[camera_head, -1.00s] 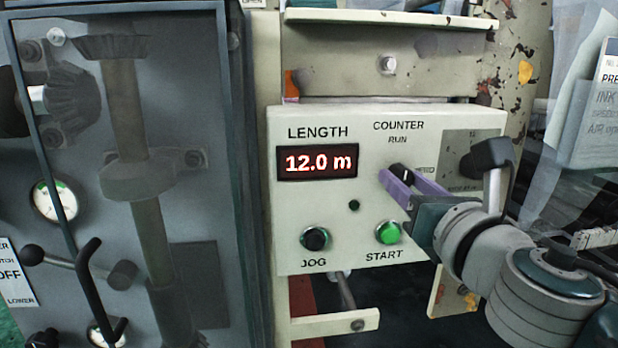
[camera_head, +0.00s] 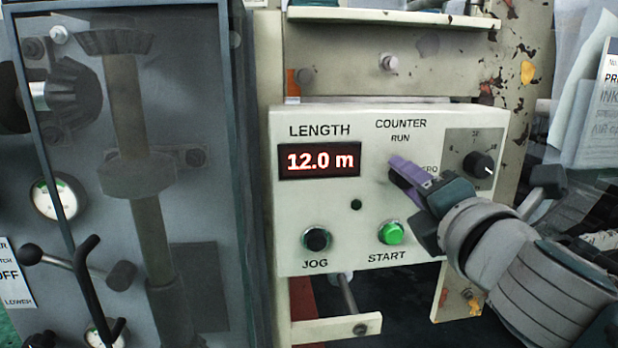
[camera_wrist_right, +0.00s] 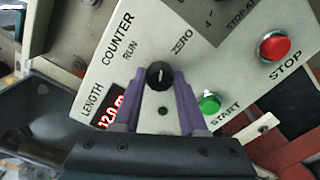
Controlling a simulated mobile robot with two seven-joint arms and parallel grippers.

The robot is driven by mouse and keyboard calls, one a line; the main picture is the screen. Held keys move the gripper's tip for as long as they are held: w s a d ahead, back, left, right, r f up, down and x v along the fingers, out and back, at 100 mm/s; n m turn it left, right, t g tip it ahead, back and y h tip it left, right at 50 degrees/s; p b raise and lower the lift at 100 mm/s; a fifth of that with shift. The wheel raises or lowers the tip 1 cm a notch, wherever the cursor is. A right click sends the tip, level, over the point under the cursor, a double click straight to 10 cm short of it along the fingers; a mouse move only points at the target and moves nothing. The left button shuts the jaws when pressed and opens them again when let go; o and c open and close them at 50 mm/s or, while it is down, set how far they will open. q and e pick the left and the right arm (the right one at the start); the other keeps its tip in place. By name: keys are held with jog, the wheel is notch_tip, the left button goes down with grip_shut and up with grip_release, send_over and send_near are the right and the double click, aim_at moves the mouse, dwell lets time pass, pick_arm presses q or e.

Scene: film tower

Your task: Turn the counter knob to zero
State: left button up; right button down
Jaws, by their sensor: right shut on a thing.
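The counter knob (camera_wrist_right: 159,75) is a small black knob with a white line on the cream panel (camera_head: 290,245). In the right wrist view it sits between the tips of the purple fingers of my right gripper (camera_wrist_right: 162,80), which is shut on it. The white line points roughly between the RUN and ZERO labels. In the head view my right gripper (camera_head: 408,172) comes in from the lower right and hides most of the knob and part of the ZERO label. The length display (camera_head: 320,160) reads 12.0 m. My left gripper is not in view.
Below are a black JOG button (camera_head: 316,239) and a green START button (camera_head: 391,232). A black dial (camera_head: 479,165) is right of the knob. A red STOP button (camera_wrist_right: 274,46) shows in the wrist view. A framed gear cabinet (camera_head: 235,200) stands left.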

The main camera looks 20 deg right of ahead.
jog(key=m, duration=0.6)
dwell(0.5)
jog(key=shift+c, duration=2.2)
grip_release()
jog(key=v, duration=1)
jog(key=shift+w, duration=0.1)
